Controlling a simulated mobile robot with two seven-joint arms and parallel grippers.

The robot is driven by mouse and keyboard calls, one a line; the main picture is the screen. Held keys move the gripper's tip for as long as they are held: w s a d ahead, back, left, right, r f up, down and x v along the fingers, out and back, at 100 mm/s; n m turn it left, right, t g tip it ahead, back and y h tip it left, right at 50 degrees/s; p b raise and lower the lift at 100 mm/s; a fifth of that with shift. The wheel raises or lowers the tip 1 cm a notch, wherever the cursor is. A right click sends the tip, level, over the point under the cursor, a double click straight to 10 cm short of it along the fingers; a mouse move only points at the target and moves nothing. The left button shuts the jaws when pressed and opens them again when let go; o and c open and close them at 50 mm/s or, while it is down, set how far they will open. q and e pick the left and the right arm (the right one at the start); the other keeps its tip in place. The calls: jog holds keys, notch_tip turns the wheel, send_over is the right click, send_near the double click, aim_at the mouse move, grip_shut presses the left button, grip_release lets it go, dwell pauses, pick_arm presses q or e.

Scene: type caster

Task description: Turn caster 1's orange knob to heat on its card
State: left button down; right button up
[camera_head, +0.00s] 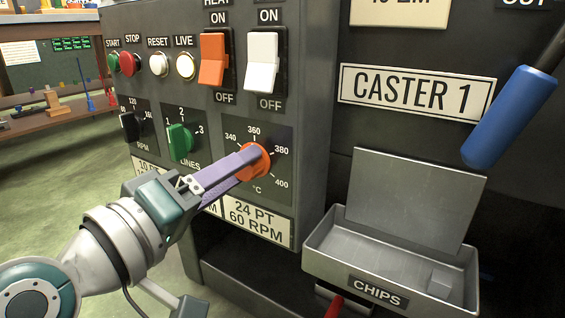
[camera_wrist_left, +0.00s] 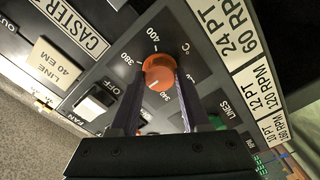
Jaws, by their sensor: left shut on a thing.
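The orange knob (camera_head: 258,163) sits on a dial marked 340, 360, 380 and 400 °C on the grey panel, with a CASTER 1 sign (camera_head: 417,92) to its right. My left gripper (camera_head: 245,165) has its purple fingers shut on the knob. The knob also shows between the fingers in the left wrist view (camera_wrist_left: 158,70), where its white mark is on the 340 side. A finger hides the 360 label there. A cream card (camera_head: 400,12) above the sign is cut off; in the left wrist view this card (camera_wrist_left: 58,62) reads LINE 40 EM. My right gripper is out of view.
A green LINES knob (camera_head: 180,142) and a black RPM knob (camera_head: 130,127) are left of the dial. An orange switch (camera_head: 213,60) and a white switch (camera_head: 262,62) are above. A 24 PT 60 RPM plate (camera_head: 258,220) is below. A CHIPS tray (camera_head: 330,250) juts out right; a blue-handled lever (camera_head: 508,118) hangs above it.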

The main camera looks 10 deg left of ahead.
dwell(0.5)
pick_arm(q)
jog(key=shift+c, duration=1.9)
grip_release()
jog(key=p+v, duration=0.3)
jog(key=v, duration=0.7)
jog(key=shift+r, duration=0.1)
